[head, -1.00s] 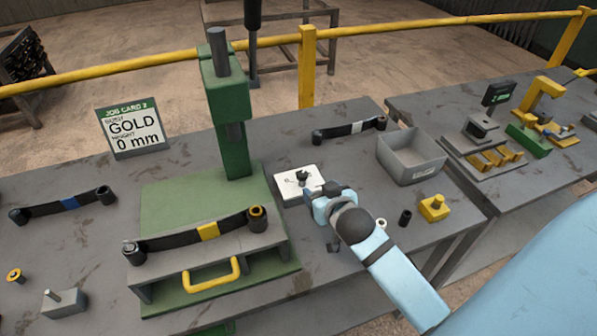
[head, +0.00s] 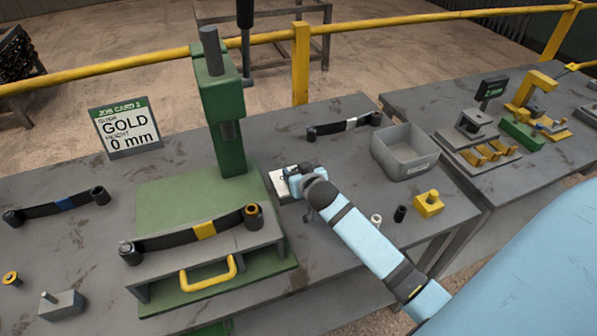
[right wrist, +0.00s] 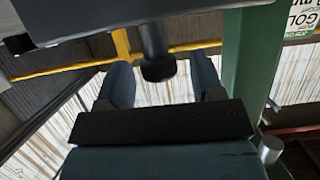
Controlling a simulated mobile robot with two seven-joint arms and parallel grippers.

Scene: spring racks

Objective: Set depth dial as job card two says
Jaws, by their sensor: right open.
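The job card (head: 125,127) stands at the back left and reads "JOB CARD 2", "GOLD", height "0 mm". The depth dial's white plate (head: 280,187) lies on the bench right of the green press (head: 228,125). My right gripper (head: 303,174) is over the dial, which is mostly hidden behind it; the dial's knob and setting cannot be read. In the right wrist view my right gripper (right wrist: 160,82) has its two fingers apart. A dark rod (right wrist: 155,48) shows between them; I cannot tell whether they touch it. My left gripper is out of view.
A leaf spring with a gold band (head: 206,229) lies on the press base. A blue-banded spring (head: 62,206) is left, a white-banded spring (head: 345,126) behind. A grey bin (head: 404,152) and yellow block (head: 428,205) stand right. A yellow rail (head: 150,64) runs behind.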

